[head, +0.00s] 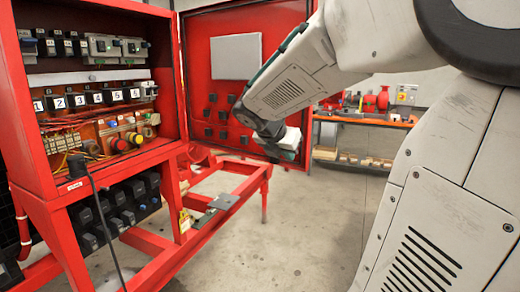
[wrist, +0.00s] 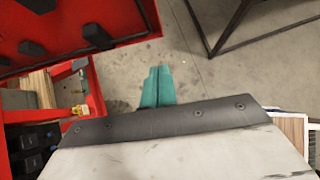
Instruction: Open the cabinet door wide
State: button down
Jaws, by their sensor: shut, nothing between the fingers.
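The red cabinet (head: 100,8) stands at the left of the head view with its front open. Its door (head: 195,70) is swung far out to the right of the opening, its inner face with a grey plate showing. My arm hides part of the door's right side. My gripper (head: 288,154) is near the door's lower right corner. In the wrist view the teal fingers of my gripper (wrist: 157,86) are together and empty. The door (wrist: 90,22) fills the upper left there, its lower edge apart from the fingertips in the picture.
A red frame (head: 215,215) with a grey plate stands below and right of the cabinet. A black cable hangs at its front. A workbench (head: 365,118) with tools stands at the back. The concrete floor (head: 290,240) at centre is clear.

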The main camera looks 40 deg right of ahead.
aim_at(303, 164)
jog(key=x, duration=0.2)
jog(key=d+r+x, duration=0.1)
jog(key=x, duration=0.4)
jog(key=shift+d+f, duration=0.1)
jog(key=shift+d, duration=0.35)
jog(key=shift+w+d, duration=0.2)
jog(key=shift+d, duration=0.4)
jog(key=shift+w+d, duration=0.1)
